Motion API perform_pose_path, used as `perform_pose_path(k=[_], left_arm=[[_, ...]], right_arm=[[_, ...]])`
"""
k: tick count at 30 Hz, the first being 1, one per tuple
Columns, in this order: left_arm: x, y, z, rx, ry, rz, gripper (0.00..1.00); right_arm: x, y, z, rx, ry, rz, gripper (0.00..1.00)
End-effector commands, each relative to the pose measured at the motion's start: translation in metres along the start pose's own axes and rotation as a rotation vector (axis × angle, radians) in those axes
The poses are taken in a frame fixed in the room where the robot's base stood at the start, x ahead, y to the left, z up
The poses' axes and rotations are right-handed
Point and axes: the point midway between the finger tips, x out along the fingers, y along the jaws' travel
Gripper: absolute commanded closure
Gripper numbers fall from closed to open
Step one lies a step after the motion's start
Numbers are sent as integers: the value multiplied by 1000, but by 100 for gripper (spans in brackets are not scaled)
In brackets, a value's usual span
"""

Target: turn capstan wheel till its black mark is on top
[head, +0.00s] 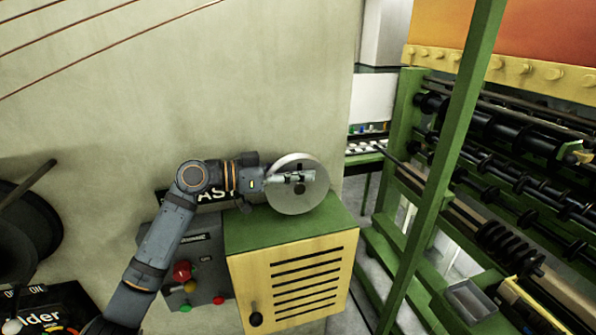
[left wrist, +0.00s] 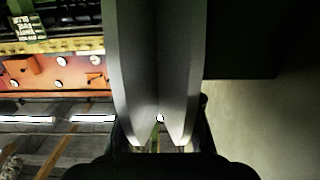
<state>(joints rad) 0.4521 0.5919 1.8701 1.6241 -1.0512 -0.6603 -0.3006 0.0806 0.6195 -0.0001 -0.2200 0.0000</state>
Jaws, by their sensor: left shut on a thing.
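The capstan wheel (head: 296,204) is a pale grey disc standing upright above the green top of a cabinet, in the middle of the head view. My left gripper (head: 302,177) reaches in from the left across the wheel's face and is shut on it, near the middle. A small dark spot shows just below the fingers; I cannot tell whether it is the black mark or a hub. In the left wrist view, grey curved surfaces (left wrist: 130,60) fill the centre, in front of my left gripper (left wrist: 160,146). My right gripper is not in view.
The green and yellow cabinet (head: 291,270) with a slotted front stands under the wheel. A grey button box (head: 203,270) with a red knob is to its left. A green frame with black rollers (head: 520,140) stands on the right. A plain wall is behind.

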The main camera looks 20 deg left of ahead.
Motion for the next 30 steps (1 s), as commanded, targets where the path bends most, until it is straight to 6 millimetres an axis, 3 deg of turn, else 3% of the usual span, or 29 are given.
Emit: perform_pose_path(k=[11,12,16,26,30], left_arm=[[2,0,-1,0,-61,-2,100],[2,0,-1,0,-61,-2,68],[2,0,-1,0,-61,-2,50],[1,0,0,0,-63,-2,49],[-13,-1,1,2,-68,-4,49]], right_arm=[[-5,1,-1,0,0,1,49],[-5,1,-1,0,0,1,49],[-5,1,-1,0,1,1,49],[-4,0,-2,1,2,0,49],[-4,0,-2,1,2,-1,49]])
